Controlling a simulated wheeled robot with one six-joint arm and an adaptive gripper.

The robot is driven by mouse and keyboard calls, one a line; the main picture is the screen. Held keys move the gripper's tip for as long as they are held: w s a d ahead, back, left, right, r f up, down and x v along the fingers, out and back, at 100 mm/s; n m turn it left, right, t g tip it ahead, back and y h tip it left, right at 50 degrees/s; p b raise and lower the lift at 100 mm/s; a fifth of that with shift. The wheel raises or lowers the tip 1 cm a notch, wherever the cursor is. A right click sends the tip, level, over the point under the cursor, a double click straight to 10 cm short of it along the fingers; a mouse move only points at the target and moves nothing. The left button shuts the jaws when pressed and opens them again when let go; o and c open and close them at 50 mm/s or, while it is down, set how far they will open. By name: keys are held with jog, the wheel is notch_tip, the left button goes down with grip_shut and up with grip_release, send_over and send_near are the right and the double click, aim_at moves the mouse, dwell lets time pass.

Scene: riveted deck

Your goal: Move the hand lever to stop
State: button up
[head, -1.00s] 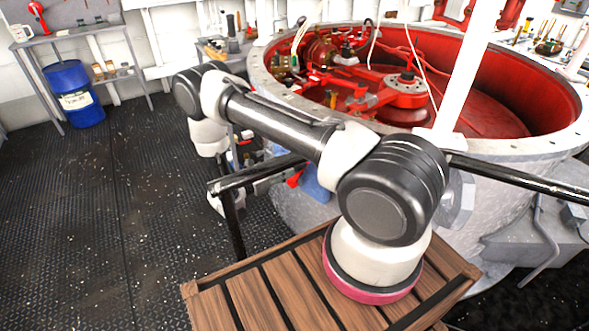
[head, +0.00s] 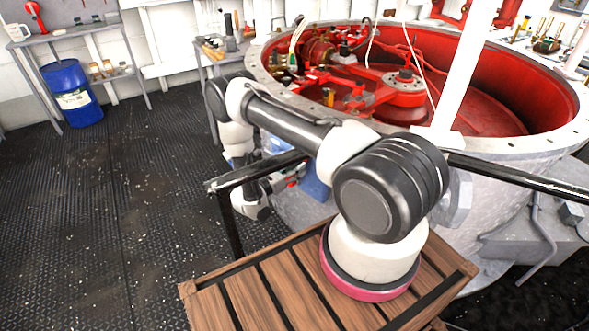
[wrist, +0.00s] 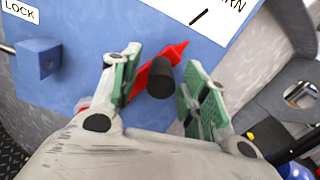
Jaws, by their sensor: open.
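The hand lever (wrist: 172,60) is a red bar with a black knob (wrist: 160,78) sticking out toward the wrist camera. It sits on a blue panel (wrist: 75,80). My gripper (wrist: 163,72) is open, one green-padded finger on each side of the knob; I cannot tell whether either touches it. My gripper body hides the panel's lower part. A white label reading "LOCK" (wrist: 20,11) is at the upper left, and a cut-off label ending in "RN" (wrist: 205,14) at the top. No "stop" label is readable. In the head view the blue panel (head: 316,182) is mostly hidden.
A blue block (wrist: 38,60) sticks out of the panel below "LOCK". A black rail (head: 262,168) passes close to my arm. The large red-lined drum (head: 480,130) stands behind. A slatted wooden platform (head: 235,300) is in front; open deck lies left.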

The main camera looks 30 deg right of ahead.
jog(key=shift+c, duration=0.4)
grip_shut()
jog(key=w+a+r+n, duration=0.1)
jog(key=w+a+n, duration=0.1)
jog(key=w+n, duration=0.3)
jog(key=shift+w+r, duration=0.35)
jog(key=shift+w, duration=0.65)
jog(key=shift+o, duration=0.4)
grip_release()
jog(key=v, duration=1.2)
